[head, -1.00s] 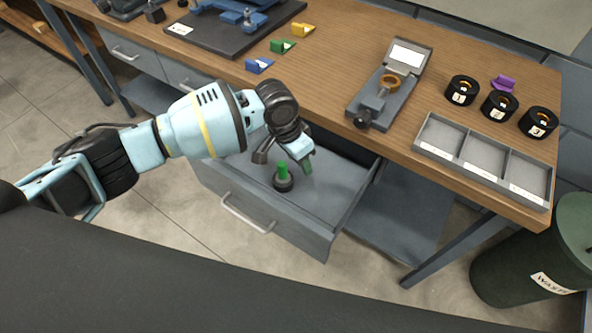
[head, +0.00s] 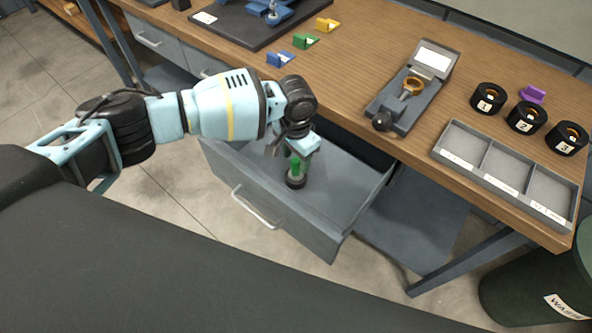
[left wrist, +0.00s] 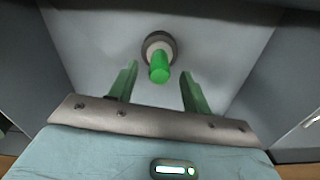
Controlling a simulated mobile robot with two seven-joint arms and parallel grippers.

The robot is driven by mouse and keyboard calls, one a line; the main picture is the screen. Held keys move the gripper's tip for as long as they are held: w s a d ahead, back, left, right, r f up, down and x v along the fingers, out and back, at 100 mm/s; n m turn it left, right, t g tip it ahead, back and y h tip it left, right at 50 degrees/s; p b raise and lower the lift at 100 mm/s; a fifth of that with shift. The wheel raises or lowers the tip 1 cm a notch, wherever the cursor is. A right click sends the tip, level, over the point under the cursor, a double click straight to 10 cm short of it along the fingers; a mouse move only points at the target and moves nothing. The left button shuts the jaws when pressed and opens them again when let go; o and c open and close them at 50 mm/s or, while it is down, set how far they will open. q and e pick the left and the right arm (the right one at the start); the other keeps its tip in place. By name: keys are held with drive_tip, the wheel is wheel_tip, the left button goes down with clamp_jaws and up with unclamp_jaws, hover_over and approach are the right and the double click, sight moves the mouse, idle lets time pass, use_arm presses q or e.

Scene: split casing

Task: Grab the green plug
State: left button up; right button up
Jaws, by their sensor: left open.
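The green plug (head: 295,165) stands upright in a dark round base (head: 296,181) inside the open drawer (head: 335,190). In the left wrist view the plug (left wrist: 159,68) shows as a bright green cylinder with its grey round base behind it. My left gripper (head: 298,155) is over the drawer, right at the plug, and partly hides it in the head view. In the left wrist view its two green fingers (left wrist: 157,90) are apart, with the plug ahead of and between them, not gripped. My right gripper is not in view.
The wooden workbench (head: 360,60) is above and behind the drawer. On it are a gauge device (head: 412,90), a three-part grey tray (head: 500,172), black numbered rings (head: 527,117) and small coloured blocks (head: 305,41). A dark green bin (head: 520,295) stands at lower right.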

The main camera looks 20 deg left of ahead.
sight(296, 167)
use_arm(q)
wheel_tip(296, 167, down, 5)
drive_tip(key=shift+r, duration=0.15)
drive_tip(key=c, duration=0.9)
drive_tip(key=shift+r, duration=0.1)
drive_tip(key=shift+c, duration=0.2)
wheel_tip(296, 167, up, 9)
drive_tip(key=shift+f+p, duration=0.1)
drive_tip(key=shift+p, duration=0.3)
drive_tip(key=shift+r, duration=0.6)
